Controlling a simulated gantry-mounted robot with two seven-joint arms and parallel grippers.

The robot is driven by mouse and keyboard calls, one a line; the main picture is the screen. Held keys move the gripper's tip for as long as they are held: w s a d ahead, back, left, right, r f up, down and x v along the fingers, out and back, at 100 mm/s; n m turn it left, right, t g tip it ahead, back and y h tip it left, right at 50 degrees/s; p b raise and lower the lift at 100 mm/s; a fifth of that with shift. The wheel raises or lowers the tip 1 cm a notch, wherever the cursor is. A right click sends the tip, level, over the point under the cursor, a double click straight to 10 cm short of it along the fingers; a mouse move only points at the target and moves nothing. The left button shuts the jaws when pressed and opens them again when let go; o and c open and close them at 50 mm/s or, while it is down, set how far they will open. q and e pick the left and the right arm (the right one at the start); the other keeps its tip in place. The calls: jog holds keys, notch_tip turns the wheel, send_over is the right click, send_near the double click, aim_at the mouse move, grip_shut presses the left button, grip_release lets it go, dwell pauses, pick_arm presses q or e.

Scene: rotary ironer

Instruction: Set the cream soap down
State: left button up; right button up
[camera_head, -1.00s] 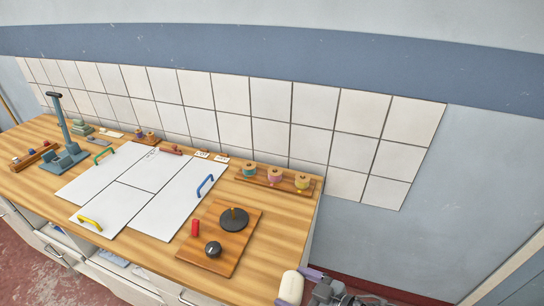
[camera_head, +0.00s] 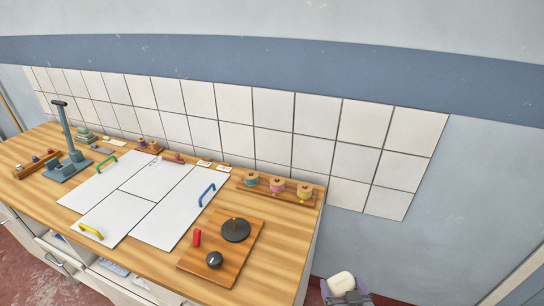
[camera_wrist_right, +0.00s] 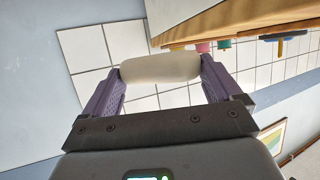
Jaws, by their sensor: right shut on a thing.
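The cream soap (camera_head: 341,282) is a pale, rounded bar at the bottom right of the head view. My right gripper (camera_head: 343,297) is shut on it and holds it in the air, off the right end of the wooden counter (camera_head: 283,262). In the right wrist view the soap (camera_wrist_right: 160,67) lies across between the two purple fingers of my right gripper (camera_wrist_right: 160,80). My left gripper is in neither view.
A wooden board (camera_head: 213,268) with a dark disc (camera_head: 236,230), a black knob (camera_head: 214,259) and a red cylinder (camera_head: 197,237) lies near the counter's right end. White panels (camera_head: 133,205) with coloured handles cover the middle. A rack (camera_head: 262,187) with coloured spools stands behind.

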jog(key=shift+d+f+m+h, duration=0.1)
jog(key=shift+d+m+h, duration=0.2)
jog(key=shift+d, duration=0.85)
jog(key=s+r+p, duration=0.8)
jog(key=r+p, duration=0.4)
jog(key=p, duration=0.3)
jog(key=s+a+f+n+g+y+b, duration=0.1)
jog(key=a+f+n+g+y+b, duration=0.15)
jog(key=a+n+y+b, duration=0.4)
jog(key=a+f+n+g+y+b, duration=0.2)
jog(key=a+f+n+y+b, duration=0.2)
jog(key=a, duration=0.5)
jog(key=w+d+r+b, duration=0.1)
jog(key=w+r+b, duration=0.3)
jog(key=w, duration=0.1)
jog(key=shift+d+g, duration=0.2)
jog(key=shift+g, duration=0.25)
jog(key=shift+y, duration=0.25)
